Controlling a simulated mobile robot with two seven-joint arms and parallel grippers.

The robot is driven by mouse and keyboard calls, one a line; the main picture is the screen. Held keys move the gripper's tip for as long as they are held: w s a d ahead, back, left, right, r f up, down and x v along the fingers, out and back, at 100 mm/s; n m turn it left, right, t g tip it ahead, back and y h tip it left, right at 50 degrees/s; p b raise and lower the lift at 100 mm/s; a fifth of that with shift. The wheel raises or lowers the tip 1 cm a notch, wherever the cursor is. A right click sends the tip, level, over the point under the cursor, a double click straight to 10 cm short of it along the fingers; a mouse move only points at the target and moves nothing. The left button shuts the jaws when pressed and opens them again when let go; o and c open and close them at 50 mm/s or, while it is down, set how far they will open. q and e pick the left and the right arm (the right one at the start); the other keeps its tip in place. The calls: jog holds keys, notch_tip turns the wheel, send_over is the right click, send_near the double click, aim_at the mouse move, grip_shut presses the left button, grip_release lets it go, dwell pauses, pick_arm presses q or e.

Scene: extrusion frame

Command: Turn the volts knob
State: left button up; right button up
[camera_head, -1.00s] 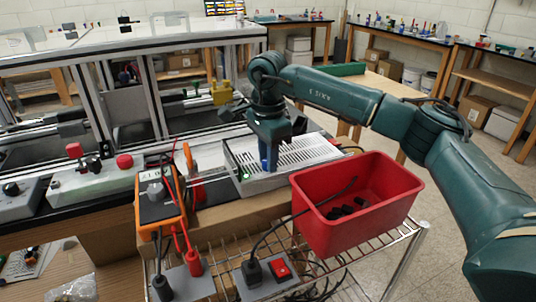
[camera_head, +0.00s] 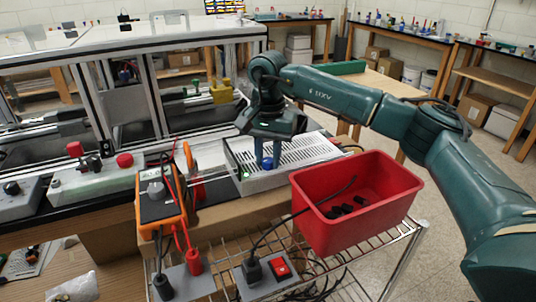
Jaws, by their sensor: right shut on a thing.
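The power supply (camera_head: 310,152) is a silver box with a slotted top, on a shelf in the middle of the view. A small green light glows at its front left. A blue knob (camera_head: 266,163) shows at its front, taken as the volts knob; its label cannot be read. My right gripper (camera_head: 267,158) comes down from above and is shut on the knob, with the fingers partly hiding it. My left gripper is out of view.
A red bin (camera_head: 345,229) with black parts stands close to the right of the power supply. An orange multimeter (camera_head: 160,203) with red leads stands to the left. Sockets with plugs and a red switch (camera_head: 281,268) are in front. An aluminium frame stands behind.

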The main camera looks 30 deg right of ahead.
aim_at(268, 159)
jog(key=shift+r, duration=0.1)
dwell(0.3)
jog(key=o, duration=1)
notch_tip(268, 159, up, 13)
dwell(0.4)
